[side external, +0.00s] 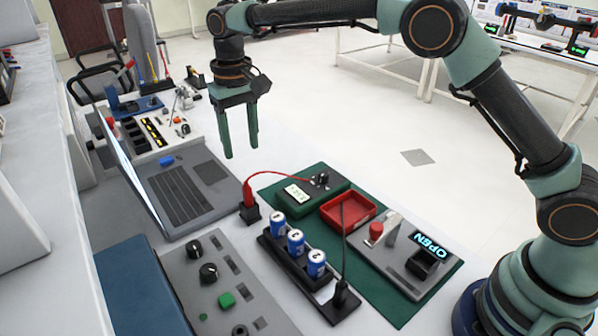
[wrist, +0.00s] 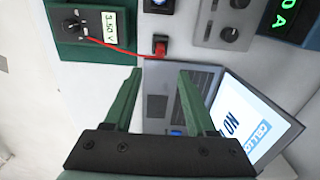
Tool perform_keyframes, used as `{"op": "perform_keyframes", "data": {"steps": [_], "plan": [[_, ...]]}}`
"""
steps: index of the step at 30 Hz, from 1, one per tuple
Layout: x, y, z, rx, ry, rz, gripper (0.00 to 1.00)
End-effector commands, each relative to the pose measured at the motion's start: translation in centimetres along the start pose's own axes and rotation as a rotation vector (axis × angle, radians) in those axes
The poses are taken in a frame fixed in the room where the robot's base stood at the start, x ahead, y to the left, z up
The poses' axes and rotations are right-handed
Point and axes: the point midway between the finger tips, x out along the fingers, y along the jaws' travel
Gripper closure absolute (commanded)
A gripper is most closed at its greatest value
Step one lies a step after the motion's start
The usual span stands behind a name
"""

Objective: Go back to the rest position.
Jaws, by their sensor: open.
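My gripper (side external: 239,135) is open and empty, with its two green fingers pointing down, in the air above the area by the laptop. In the wrist view its fingers (wrist: 158,92) stand wide apart, with the laptop (wrist: 205,82) seen between and beyond them. In the side view the laptop (side external: 185,190) sits open on the bench, left of the gripper. A green meter box (side external: 311,193) with a lit display stands on a green mat (side external: 400,315). A red probe (side external: 247,197) on a red cable stands upright in a black holder.
A black rack holds several blue-and-white cells (side external: 295,243). A red tray (side external: 347,210) and a grey unit with a lit "OPEN" display (side external: 430,246) are on the mat. A grey panel with knobs (side external: 223,285) is at the front. A thin black probe (side external: 342,290) stands upright by the rack.

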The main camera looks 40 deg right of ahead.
Motion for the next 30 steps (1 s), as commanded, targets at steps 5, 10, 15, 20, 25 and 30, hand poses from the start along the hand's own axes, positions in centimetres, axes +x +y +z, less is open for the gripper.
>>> {"op": "perform_keyframes", "data": {"steps": [5,10,15,20,25,30], "plan": [[0.0,0.0,0.0,0.000,0.000,0.000,0.44],[-0.2,0.2,0.1,0.001,0.004,-0.001,0.44],[-2.7,2.1,0.8,0.003,0.041,-0.014,0.44],[-6.2,5.3,2.8,0.005,0.107,-0.031,0.44],[-8.9,8.8,5.9,0.004,0.181,-0.041,0.44],[-10.3,11.9,9.7,0.003,0.253,-0.044,0.44]]}}
